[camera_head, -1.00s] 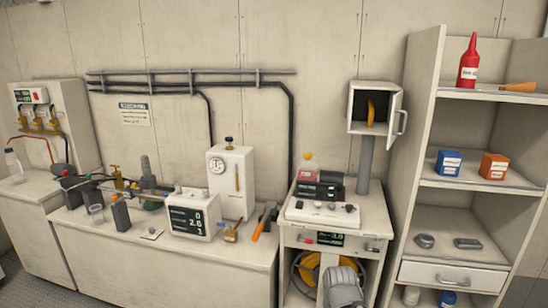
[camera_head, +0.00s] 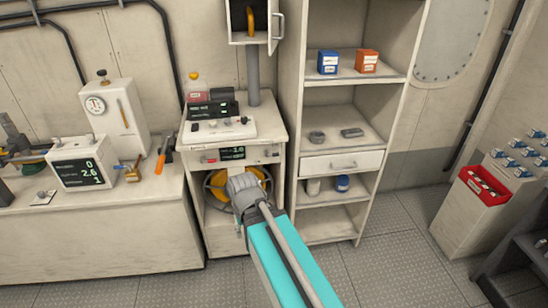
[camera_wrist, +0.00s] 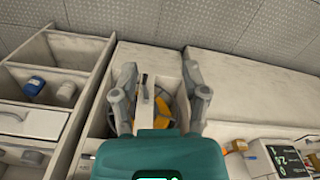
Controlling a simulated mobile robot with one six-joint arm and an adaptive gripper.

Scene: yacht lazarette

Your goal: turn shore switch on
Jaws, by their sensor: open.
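No label in view is readable as the shore switch, so I cannot tell which control it is. A white cabinet (camera_head: 188,144) has a small display (camera_head: 232,153) on its front with a red control (camera_head: 210,158) left of it. A sloped panel (camera_head: 217,132) with several small knobs lies on top. My gripper (camera_head: 243,186) appears in the head view in front of the cabinet's lower opening, below the display; its fingers are hard to make out there. In the wrist view my gripper (camera_wrist: 160,82) has its two fingers spread apart with nothing held between them.
A yellow hose coil (camera_head: 217,188) sits in the cabinet's lower opening. Open shelves (camera_head: 292,118) stand close on the right. A bench (camera_head: 120,235) with instruments is on the left. A red box (camera_head: 480,186) and dark steps (camera_head: 515,255) stand far right. The floor between is clear.

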